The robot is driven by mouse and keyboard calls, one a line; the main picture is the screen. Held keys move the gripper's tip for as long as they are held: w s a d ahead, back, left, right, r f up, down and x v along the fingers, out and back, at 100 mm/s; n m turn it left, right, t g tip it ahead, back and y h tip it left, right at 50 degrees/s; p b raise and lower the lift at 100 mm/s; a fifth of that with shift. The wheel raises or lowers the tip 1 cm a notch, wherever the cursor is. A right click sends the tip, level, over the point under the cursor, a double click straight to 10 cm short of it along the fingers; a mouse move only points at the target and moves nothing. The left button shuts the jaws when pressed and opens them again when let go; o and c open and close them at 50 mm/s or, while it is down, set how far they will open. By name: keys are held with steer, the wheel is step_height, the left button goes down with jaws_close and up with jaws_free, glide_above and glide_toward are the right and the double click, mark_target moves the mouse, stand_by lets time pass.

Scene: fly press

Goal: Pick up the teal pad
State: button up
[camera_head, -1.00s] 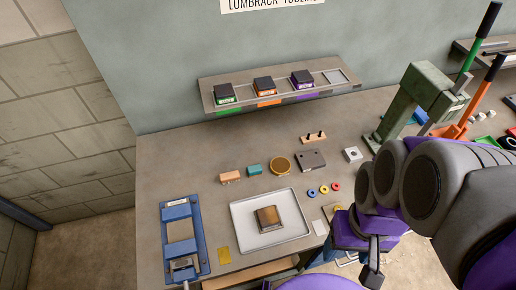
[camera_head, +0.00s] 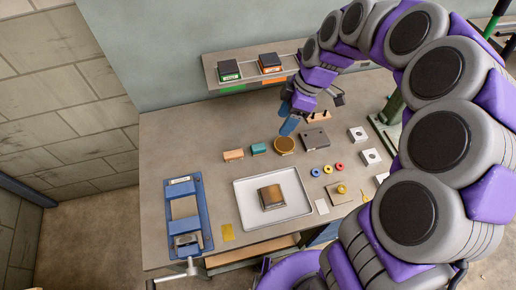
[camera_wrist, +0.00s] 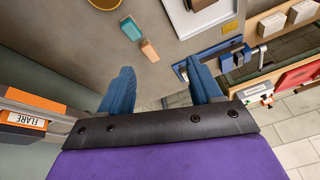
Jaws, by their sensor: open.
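The teal pad (camera_head: 259,148) is a small block on the bench in the head view, between a tan block (camera_head: 233,155) and a round brass disc (camera_head: 284,144). In the wrist view the teal pad (camera_wrist: 131,28) lies up ahead of the fingers, left of the tan block (camera_wrist: 149,50). My gripper (camera_head: 290,124) hangs above the back of the bench, to the right of the pad and apart from it. In the wrist view its two blue fingers (camera_wrist: 160,90) are spread wide with nothing between them.
A white tray (camera_head: 243,196) with a brown block stands in front of the pad. A blue fixture (camera_head: 186,221) is at the front left. A shelf (camera_head: 211,71) with black-topped boxes runs along the wall behind. Bare bench lies left of the tan block.

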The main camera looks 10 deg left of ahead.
steer(key=w+a+f+n, duration=0.2)
steer(key=w+f+n, duration=0.1)
steer(key=w+f, duration=0.3)
steer(key=b, duration=0.2)
glide_above(258, 146)
steer(key=d, duration=0.3)
steer(key=f, duration=1)
steer(key=shift+w+a, duration=0.15)
steer(key=shift+w, duration=0.25)
steer(key=shift+a+b+x, duration=0.15)
steer(key=shift+b+x, duration=0.1)
steer(key=shift+x, duration=1.3)
steer(key=shift+a+b+x, duration=0.15)
steer(key=shift+b+x, duration=0.05)
steer(key=shift+x, duration=1.35)
steer(key=shift+w+r, duration=0.1)
steer(key=shift+r, duration=0.05)
steer(key=shift+c, duration=0.3)
steer(key=c, duration=1.1)
steer(key=shift+r, duration=0.1)
step_height(258, 146, up, 10)
steer(key=shift+p, duration=0.8)
